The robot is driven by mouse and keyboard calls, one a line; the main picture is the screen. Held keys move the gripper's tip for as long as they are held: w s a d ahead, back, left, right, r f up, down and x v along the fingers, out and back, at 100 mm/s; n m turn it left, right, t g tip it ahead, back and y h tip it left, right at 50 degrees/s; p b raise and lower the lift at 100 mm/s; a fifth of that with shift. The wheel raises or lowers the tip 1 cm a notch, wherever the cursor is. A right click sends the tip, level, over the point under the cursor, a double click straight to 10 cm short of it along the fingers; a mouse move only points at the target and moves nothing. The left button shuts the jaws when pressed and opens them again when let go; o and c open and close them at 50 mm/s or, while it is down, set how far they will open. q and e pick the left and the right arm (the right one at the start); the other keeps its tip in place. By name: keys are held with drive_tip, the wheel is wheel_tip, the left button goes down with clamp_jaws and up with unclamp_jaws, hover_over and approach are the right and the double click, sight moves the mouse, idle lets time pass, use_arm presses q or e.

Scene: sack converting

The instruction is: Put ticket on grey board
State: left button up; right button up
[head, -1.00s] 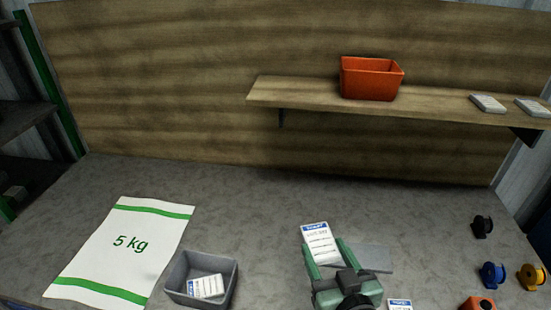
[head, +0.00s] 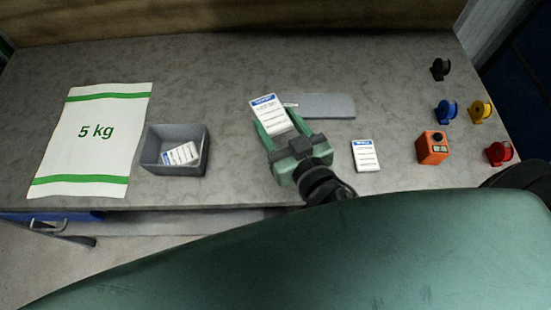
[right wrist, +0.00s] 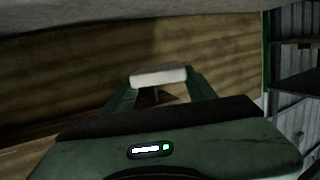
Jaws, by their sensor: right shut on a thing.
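My right gripper (head: 274,127) is shut on a white ticket with a blue header (head: 269,112), held between its green fingers. In the right wrist view the ticket (right wrist: 158,76) shows edge-on as a pale slab between the fingertips. The grey board (head: 320,106) lies flat on the bench, just right of the held ticket. The ticket overlaps the board's left end in the head view; I cannot tell whether they touch. Another ticket (head: 366,155) lies on the bench right of my gripper. More tickets (head: 181,153) lie in a grey bin. My left gripper is not in view.
The grey bin (head: 150,160) stands to the left, beside a white 5 kg sack (head: 97,135). An orange device (head: 432,148) and black, blue, yellow and red reels (head: 446,111) stand at the right. The bench behind the board is clear.

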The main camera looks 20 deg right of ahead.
wheel_tip(320, 180, down, 15)
drive_tip(key=b, duration=0.3)
drive_tip(key=shift+b, duration=0.4)
drive_tip(key=shift+f+b, duration=0.85)
drive_tip(key=shift+f, duration=1.05)
drive_tip(key=shift+f, duration=0.1)
drive_tip(key=shift+f+b, duration=0.1)
drive_tip(key=shift+b, duration=0.2)
drive_tip(key=o, duration=1.4)
